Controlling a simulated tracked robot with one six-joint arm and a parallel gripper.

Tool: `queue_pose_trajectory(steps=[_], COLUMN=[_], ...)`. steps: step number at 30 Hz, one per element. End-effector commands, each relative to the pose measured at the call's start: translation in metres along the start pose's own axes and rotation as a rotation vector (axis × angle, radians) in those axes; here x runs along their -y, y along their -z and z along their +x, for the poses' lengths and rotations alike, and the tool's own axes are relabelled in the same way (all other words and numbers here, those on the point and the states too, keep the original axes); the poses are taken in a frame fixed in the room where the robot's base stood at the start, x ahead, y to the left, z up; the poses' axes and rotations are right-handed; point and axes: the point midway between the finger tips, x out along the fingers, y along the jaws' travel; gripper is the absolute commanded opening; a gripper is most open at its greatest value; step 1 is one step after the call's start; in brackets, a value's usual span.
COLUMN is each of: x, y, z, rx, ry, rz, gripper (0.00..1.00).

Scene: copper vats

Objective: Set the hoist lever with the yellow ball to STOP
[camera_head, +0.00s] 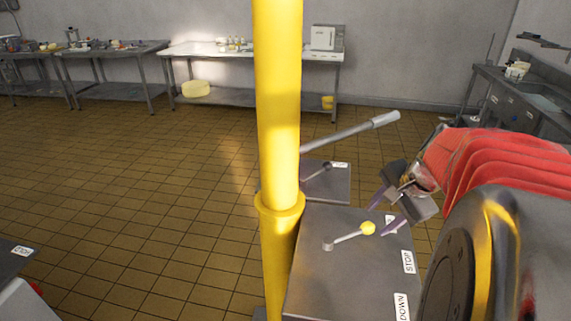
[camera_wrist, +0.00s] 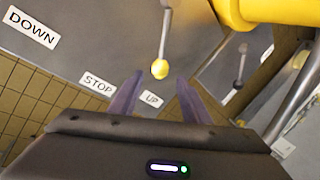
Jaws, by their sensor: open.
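The hoist lever is a thin metal rod with a yellow ball (camera_head: 368,228) on its end, mounted on a grey metal panel (camera_head: 330,282). In the wrist view the yellow ball (camera_wrist: 160,69) points at the UP label (camera_wrist: 151,99). The STOP label (camera_wrist: 97,84) and DOWN label (camera_wrist: 32,28) lie to its left. In the head view, STOP (camera_head: 408,262) and DOWN (camera_head: 402,307) are on the panel's right side; UP is mostly hidden by my gripper. My gripper (camera_head: 386,212) is open, its purple fingers (camera_wrist: 160,84) on either side of the ball's line, ball near the tips, apparently ungripped.
A yellow post (camera_head: 278,110) stands left of the panel. Behind is another panel with a dark-knobbed lever (camera_head: 327,166) and a long grey handle (camera_head: 352,131). Tables line the back wall; the tiled floor at left is open.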

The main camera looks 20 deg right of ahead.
Motion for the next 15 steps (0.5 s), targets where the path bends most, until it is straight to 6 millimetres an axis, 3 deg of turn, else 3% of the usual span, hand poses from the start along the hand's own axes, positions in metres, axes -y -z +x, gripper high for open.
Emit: queue_pose_trajectory(steps=[9,15], x=[0.000,0.000], y=[-0.001,-0.001], z=[0.047,0.059], rx=[0.003,0.001], ry=[-0.002,-0.001], rz=[-0.002,-0.003], gripper=[0.43,0.43])
